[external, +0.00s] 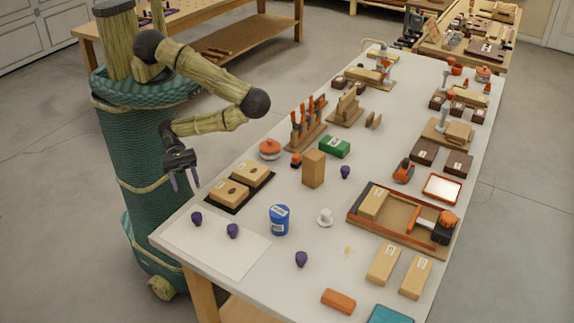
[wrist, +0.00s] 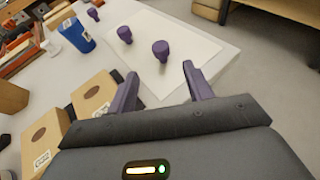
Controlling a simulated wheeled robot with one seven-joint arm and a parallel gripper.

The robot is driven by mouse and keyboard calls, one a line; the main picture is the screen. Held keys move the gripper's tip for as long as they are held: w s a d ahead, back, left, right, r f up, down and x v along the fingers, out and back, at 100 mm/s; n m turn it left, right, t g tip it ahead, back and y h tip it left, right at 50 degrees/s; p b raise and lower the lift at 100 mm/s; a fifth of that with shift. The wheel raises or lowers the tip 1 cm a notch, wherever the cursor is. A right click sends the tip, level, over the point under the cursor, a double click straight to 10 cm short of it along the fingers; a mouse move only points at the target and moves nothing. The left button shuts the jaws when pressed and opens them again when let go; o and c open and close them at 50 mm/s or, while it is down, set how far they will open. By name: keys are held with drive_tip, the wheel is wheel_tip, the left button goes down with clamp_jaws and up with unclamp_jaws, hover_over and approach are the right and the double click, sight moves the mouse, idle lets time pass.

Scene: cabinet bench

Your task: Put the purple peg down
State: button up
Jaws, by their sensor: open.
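Several small purple pegs stand on the bench. In the external view, one (external: 196,218) and another (external: 232,230) are on the white sheet (external: 215,252) at the bench's near left corner. A third (external: 301,259) stands right of the sheet, and one more (external: 345,172) is farther back, near a green box. The wrist view shows a peg (wrist: 160,49) and another (wrist: 124,34) on the sheet, and one (wrist: 93,15) beyond it. My gripper (external: 185,184) is open and empty, raised at the bench's left edge. Its purple fingers (wrist: 160,82) are apart, with no peg between them.
Two tan boxes (external: 228,193) lie on a dark mat beside the sheet. A blue cup (external: 279,220) and a white knob-like piece (external: 324,216) stand right of it. A wooden block (external: 313,169) stands behind. Much of the sheet is bare.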

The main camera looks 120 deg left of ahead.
drive_tip(key=shift+w, duration=0.1)
